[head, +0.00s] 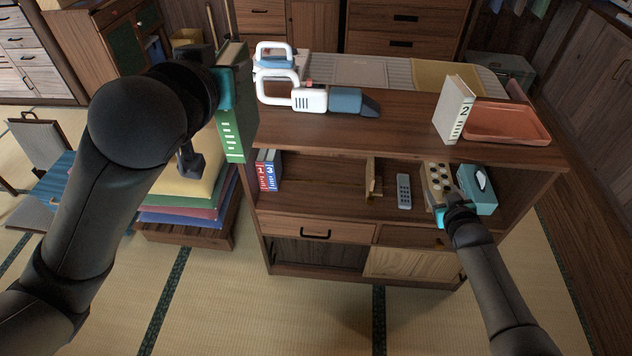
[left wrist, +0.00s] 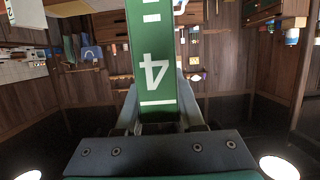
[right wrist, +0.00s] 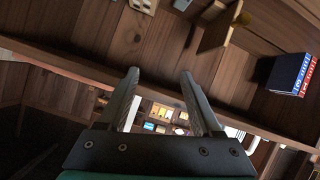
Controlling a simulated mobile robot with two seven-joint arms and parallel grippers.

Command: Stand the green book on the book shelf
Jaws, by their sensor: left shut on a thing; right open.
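The green book (head: 236,118) is held upright at the left end of the wooden book shelf (head: 330,228), in front of its top. My left gripper (head: 222,90) is shut on it. In the left wrist view the green spine with a white 4 (left wrist: 157,75) stands between the fingers. Blue and red books (head: 268,170) stand upright at the left end of the open compartment; they also show in the right wrist view (right wrist: 290,74). A white book marked 2 (head: 454,108) stands on the top. My right gripper (head: 452,197) is open and empty at the compartment's right side.
A wooden bookend-like piece (head: 374,180), a remote (head: 404,191), a dotted box (head: 437,180) and a teal tissue box (head: 478,188) occupy the compartment. A cordless vacuum (head: 318,98) and orange tray (head: 506,122) are on top. Stacked cushions (head: 190,208) sit at left. Compartment space right of the books is clear.

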